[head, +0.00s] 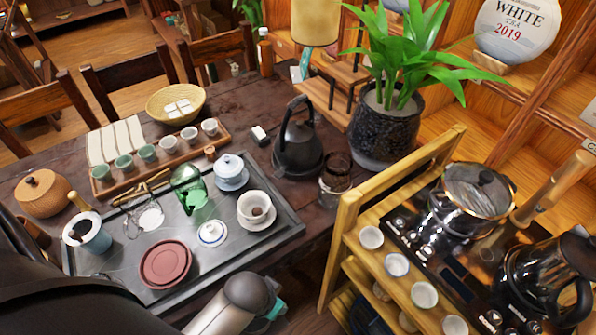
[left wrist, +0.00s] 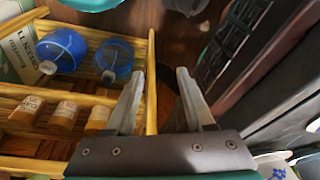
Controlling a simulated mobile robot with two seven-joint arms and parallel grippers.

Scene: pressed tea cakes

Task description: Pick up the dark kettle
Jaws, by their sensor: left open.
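The dark kettle (head: 298,150) stands upright on the dark wooden table, its tall looped handle on top. It is right of the tea tray and left of the potted plant. My left gripper (left wrist: 160,74) is open and empty in the left wrist view, its two fingers apart beside a yellow wooden shelf. In the head view my left arm comes in at the bottom left, and its grey wrist is below the tea tray; the fingers are hidden there. The kettle does not show in the left wrist view. My right gripper is in neither view.
A glass jar (head: 335,180) and plant pot (head: 384,135) stand close right of the kettle. The tea tray (head: 120,260) holds cups and a green glass pitcher (head: 190,192). A wooden cart (head: 350,230) at right carries another dark-lidded kettle (head: 540,280) and a glass pot (head: 470,205).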

